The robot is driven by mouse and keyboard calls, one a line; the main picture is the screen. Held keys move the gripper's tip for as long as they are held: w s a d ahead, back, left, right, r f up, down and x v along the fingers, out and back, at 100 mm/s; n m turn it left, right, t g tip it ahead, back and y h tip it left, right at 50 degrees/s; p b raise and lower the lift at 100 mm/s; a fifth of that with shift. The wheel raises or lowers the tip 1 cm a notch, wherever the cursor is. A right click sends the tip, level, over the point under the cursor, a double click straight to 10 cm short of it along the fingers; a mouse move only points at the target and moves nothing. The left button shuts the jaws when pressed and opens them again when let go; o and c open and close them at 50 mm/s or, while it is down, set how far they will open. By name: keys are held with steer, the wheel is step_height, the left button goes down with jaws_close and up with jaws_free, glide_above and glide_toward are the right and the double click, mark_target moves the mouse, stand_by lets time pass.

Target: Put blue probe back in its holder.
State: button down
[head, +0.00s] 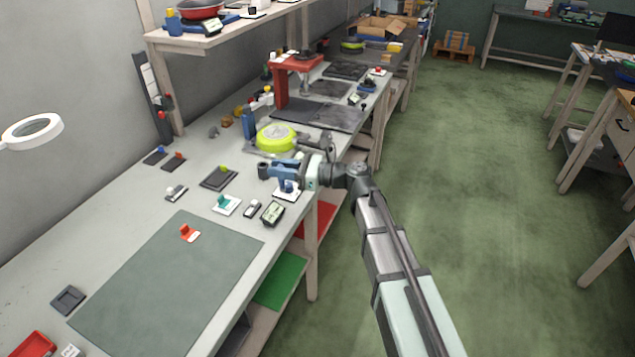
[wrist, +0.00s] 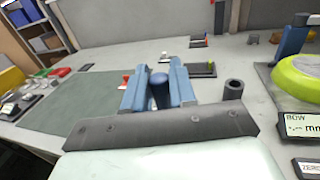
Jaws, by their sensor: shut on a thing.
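My gripper (head: 280,170) is over the right edge of the workbench, its two blue fingers pointing left in the head view. In the wrist view, the fingers (wrist: 160,88) are shut on the dark blue probe (wrist: 160,94), which stands between them with its rounded end up. The probe's lower part is hidden. A short dark grey cylinder with an open hole in its top (wrist: 234,90), which looks like the holder, stands right of the fingers, apart from the probe. It also shows just left of the fingertips in the head view (head: 262,171).
A yellow-green round piece (head: 277,138) lies behind the gripper. A small display (head: 272,213), a teal piece on a white plate (head: 226,204) and a dark tray (head: 217,179) are near. A grey-green mat (head: 165,285) with a red-orange piece (head: 188,232) lies in front.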

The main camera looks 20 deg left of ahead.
steer(key=w+a+r, duration=0.2)
steer(key=a+r, duration=0.1)
steer(key=a, duration=0.6)
steer(key=w+a+m+t, duration=0.2)
steer(key=w+a+t, duration=0.1)
steer(key=w, duration=0.6)
steer(key=shift+a+r, duration=0.4)
steer(key=shift+a, duration=0.45)
steer(key=shift+f, duration=0.1)
steer(key=shift+f, duration=2.8)
steer(key=shift+f, duration=2.85)
steer(key=c, duration=0.8)
jaws_free()
steer(key=shift+c, duration=0.2)
